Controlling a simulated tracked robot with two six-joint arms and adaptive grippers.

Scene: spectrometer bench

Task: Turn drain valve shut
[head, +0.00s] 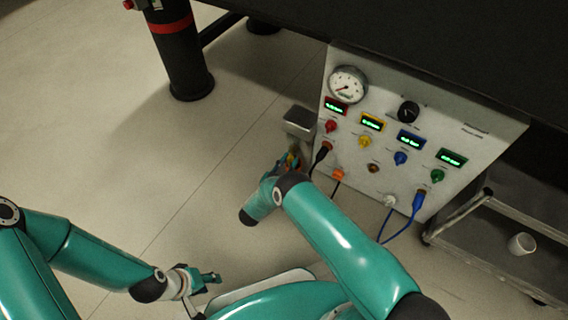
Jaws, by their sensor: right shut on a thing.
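My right gripper (290,162) is at the left edge of the grey control panel (480,130), just below a small metal box (299,122). It is shut on what appears to be the drain valve, which is mostly hidden by the gripper and wrist. Small bits of orange and yellow show there; I cannot tell the handle's angle. My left gripper (208,278) is low at the bottom left, away from the panel and apart from any object. Its finger gap is too small to read.
The panel carries a round gauge (347,85), a black knob (409,111), coloured displays and plugs. A metal cart (490,235) with a white cup (521,243) stands at right. A dark post (180,50) stands at back left; open floor lies left.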

